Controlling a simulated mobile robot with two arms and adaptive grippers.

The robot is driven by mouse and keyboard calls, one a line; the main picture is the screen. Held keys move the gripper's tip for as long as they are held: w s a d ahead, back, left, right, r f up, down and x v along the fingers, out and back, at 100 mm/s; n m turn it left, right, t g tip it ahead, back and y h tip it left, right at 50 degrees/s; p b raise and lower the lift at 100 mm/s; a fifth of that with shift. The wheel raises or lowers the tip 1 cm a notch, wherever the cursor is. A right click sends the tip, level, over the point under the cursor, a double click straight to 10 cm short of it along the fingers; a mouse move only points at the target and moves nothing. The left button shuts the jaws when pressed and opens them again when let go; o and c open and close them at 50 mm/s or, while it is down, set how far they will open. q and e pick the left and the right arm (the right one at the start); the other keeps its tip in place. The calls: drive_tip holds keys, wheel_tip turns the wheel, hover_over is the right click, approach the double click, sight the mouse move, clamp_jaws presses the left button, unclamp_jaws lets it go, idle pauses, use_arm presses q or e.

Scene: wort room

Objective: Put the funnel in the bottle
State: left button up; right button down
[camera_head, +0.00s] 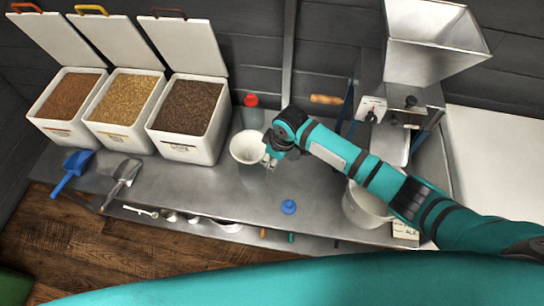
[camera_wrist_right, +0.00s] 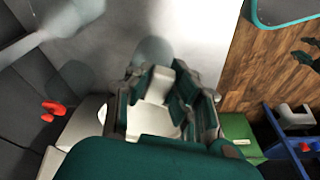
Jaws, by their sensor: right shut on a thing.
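The white funnel (camera_head: 246,146) shows its wide round mouth at the middle of the bench in the head view. My right gripper (camera_head: 272,152) is at its right side and shut on it. In the right wrist view the white funnel (camera_wrist_right: 160,88) sits between the fingers of my right gripper (camera_wrist_right: 165,100). A clear greenish bottle (camera_head: 252,117) with a red top stands just behind the funnel. I cannot tell what is under the funnel, as its body hides that spot. My left gripper is not in view.
White bins of grain (camera_head: 188,125) with raised lids stand at left. A blue scoop (camera_head: 72,170) and a metal scoop (camera_head: 122,180) lie before them. A small blue object (camera_head: 288,206) is near the front edge. A mill (camera_head: 425,45) and a pot (camera_head: 362,208) are at right.

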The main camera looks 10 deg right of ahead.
drive_tip(key=shift+f, duration=0.2)
drive_tip(key=c, duration=1.2)
unclamp_jaws()
drive_tip(key=shift+o, duration=0.2)
drive_tip(key=shift+r, duration=0.1)
drive_tip(key=v, duration=1.1)
drive_tip(key=shift+r, duration=0.4)
